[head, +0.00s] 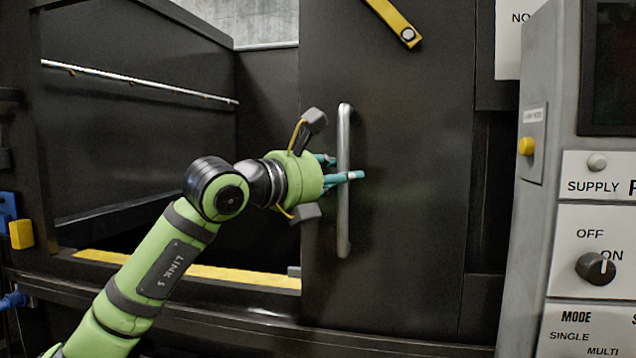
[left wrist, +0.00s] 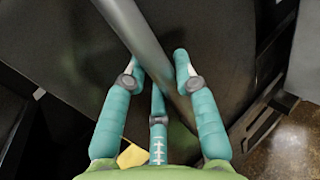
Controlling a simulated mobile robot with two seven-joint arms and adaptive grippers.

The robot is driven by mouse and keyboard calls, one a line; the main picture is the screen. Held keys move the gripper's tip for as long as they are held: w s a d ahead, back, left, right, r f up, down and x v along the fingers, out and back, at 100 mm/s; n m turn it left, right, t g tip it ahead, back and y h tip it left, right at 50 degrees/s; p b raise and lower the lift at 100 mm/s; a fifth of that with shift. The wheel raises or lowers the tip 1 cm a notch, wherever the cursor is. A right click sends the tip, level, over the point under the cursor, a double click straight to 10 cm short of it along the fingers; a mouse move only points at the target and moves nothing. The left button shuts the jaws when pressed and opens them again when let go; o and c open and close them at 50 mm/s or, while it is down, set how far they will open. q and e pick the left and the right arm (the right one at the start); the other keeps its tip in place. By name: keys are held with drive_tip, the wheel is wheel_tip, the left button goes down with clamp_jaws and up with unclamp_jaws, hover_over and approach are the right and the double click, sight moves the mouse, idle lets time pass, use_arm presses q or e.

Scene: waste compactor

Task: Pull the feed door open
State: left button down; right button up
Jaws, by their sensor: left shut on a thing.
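The feed door (head: 410,200) is a tall dark panel in the middle of the head view, with a vertical silver bar handle (head: 344,225) near its left edge. A wide opening shows to the left of the door. My left gripper (head: 343,169) is shut on the handle at about mid-height, with teal fingers around the bar. In the left wrist view the handle (left wrist: 140,30) runs slantwise between the fingers of my left gripper (left wrist: 158,72). My right gripper is not in view.
A yellow strip (head: 210,273) edges the bottom of the opening, and a silver rail (head: 140,82) runs along its inner wall. A grey control panel (head: 545,230) with a knob and buttons stands right of the door.

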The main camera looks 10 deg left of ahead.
use_arm(q)
drive_tip(key=shift+d, duration=0.95)
drive_tip(key=c, duration=0.9)
unclamp_jaws()
drive_tip(key=shift+d, duration=0.1)
drive_tip(key=shift+c, duration=0.2)
drive_tip(key=v, duration=1.2)
